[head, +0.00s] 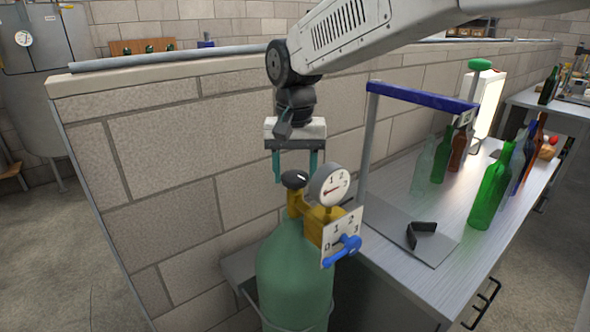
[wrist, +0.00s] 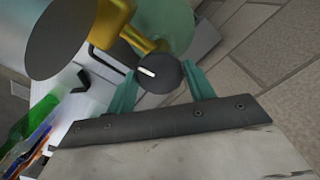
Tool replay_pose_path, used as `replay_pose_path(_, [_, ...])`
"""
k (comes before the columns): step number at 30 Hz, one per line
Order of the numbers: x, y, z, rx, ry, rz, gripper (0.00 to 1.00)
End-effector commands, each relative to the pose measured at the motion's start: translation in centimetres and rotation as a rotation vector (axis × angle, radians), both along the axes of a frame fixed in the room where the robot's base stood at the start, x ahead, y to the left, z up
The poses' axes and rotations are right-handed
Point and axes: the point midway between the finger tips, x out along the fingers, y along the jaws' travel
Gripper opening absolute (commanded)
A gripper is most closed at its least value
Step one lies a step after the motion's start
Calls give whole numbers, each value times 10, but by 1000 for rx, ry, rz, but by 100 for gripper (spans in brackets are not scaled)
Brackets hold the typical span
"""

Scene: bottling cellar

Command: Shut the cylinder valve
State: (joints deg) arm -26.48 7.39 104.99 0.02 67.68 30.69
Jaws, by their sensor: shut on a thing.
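A green gas cylinder (head: 293,275) stands upright beside the wall, with a brass valve (head: 295,205) on top. The valve's black knob (head: 294,179) carries a white mark, clear in the wrist view (wrist: 158,73). My gripper (head: 295,180) reaches down over the knob, its two teal fingers on either side. In the wrist view my gripper (wrist: 160,82) is shut on the knob. A round pressure gauge (head: 329,185) with a red needle sits right of the knob. Below it, a blue handle (head: 343,250) sits on a white plate marked 0 to 3.
A low block wall (head: 170,160) runs close behind the cylinder. At right, a metal bench (head: 480,235) bears several glass bottles (head: 490,195), a blue-topped frame (head: 420,97) and a black bracket (head: 420,234). The floor at left is clear.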

Motion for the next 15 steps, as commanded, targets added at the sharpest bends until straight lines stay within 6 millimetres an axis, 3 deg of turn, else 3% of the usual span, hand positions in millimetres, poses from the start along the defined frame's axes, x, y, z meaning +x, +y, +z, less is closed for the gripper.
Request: replay_pose_path(15, [1,0,2,1,-6,-134,30])
